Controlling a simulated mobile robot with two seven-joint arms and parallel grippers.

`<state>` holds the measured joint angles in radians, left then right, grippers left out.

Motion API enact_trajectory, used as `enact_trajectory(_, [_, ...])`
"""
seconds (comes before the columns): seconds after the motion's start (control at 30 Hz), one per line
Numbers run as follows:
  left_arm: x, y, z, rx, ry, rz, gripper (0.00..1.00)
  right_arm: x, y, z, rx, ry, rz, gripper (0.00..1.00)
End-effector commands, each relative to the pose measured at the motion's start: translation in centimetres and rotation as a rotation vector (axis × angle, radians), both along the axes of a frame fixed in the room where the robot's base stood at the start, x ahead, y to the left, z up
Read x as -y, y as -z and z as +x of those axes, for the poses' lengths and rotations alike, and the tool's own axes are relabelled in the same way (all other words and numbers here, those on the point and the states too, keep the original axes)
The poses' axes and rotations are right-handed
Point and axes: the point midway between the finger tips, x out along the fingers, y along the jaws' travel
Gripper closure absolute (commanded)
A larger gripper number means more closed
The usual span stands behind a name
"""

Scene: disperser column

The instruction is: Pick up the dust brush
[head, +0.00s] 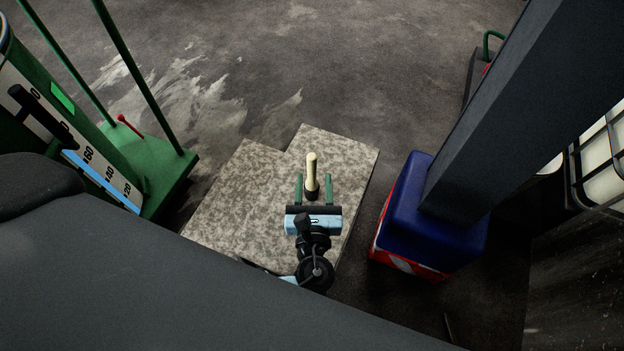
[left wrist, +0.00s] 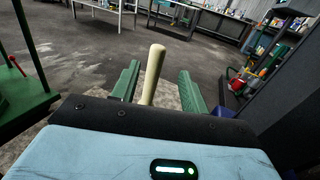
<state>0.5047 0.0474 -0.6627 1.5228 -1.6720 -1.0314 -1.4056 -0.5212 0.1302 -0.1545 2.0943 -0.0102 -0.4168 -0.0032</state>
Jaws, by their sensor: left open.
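The dust brush (head: 312,173) shows a pale cream handle and a dark lower end in the head view. It stands roughly upright over the mottled stone-like slab. My left gripper (head: 314,184) is open, with its two green fingers on either side of the brush. In the left wrist view the brush handle (left wrist: 153,72) rises between the open fingers (left wrist: 156,85), nearer the left finger. The lower end of the brush is hidden there by the gripper body. I cannot tell whether a finger touches it. My right gripper is not in view.
The mottled slab (head: 225,210) lies on the dark floor. A green frame with a numbered scale (head: 150,165) stands at the left. A blue and red block (head: 400,215) sits right of the slab, by a dark column (head: 510,120).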

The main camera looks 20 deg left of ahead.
Motion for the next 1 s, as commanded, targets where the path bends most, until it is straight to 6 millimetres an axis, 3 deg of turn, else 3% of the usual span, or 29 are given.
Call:
enact_trajectory(0.3, [-0.7, 0.1, 1.6, 0.000, 0.000, -0.001, 0.55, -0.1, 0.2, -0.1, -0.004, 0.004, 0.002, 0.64])
enact_trajectory(0.63, [-2.6, 0.3, 5.3, 0.000, 0.000, 0.000, 0.55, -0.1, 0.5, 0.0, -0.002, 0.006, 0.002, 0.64])
enact_trajectory(0.93, [-2.8, 0.4, 5.8, -0.002, 0.001, -0.002, 0.55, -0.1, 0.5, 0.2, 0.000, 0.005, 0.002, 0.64])
enact_trajectory(1.0, [-2.8, 0.3, 5.8, -0.001, 0.000, -0.001, 0.62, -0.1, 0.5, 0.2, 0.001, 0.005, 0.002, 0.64])
